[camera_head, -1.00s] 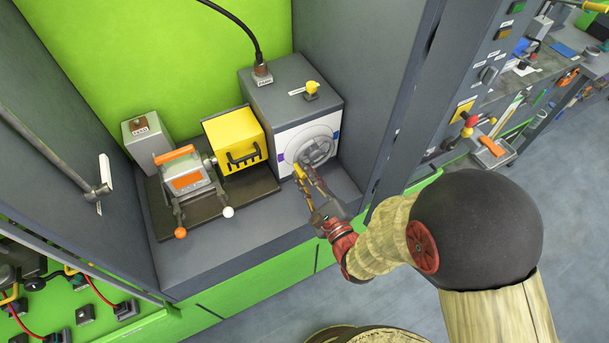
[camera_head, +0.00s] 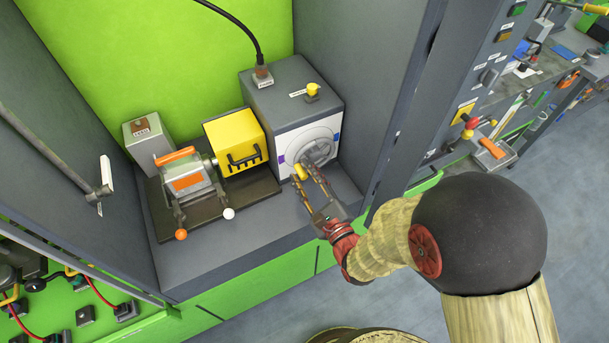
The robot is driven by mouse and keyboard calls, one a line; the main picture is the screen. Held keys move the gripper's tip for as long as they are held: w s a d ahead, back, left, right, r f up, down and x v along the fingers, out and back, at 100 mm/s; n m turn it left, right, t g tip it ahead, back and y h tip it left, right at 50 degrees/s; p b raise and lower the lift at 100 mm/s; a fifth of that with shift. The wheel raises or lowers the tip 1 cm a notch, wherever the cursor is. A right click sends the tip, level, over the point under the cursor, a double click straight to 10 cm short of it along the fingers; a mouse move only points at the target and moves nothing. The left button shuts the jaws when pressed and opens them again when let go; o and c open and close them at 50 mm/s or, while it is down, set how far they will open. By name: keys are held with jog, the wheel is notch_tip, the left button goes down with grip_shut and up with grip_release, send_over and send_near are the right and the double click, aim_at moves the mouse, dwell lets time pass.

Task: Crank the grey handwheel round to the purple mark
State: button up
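The grey handwheel (camera_head: 318,149) sits on the white front face of a grey box. Its yellow crank knob (camera_head: 301,172) is at the lower left of the wheel. The purple mark (camera_head: 281,158) is on the left edge of the white face, above and left of the knob. My gripper (camera_head: 307,172) is in front of the wheel's lower part. Its two fingers are spread, with the knob near their tips. I cannot tell whether either finger touches the knob. The fingers hide part of the wheel's lower rim.
A blue mark (camera_head: 336,137) is on the right of the white face. A yellow block (camera_head: 235,141) and a clamp with orange parts (camera_head: 187,180) stand to the left. A grey cabinet wall (camera_head: 362,80) rises close on the right. The shelf front (camera_head: 260,222) is bare.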

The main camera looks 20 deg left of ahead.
jog(key=v, duration=1.2)
dwell(0.6)
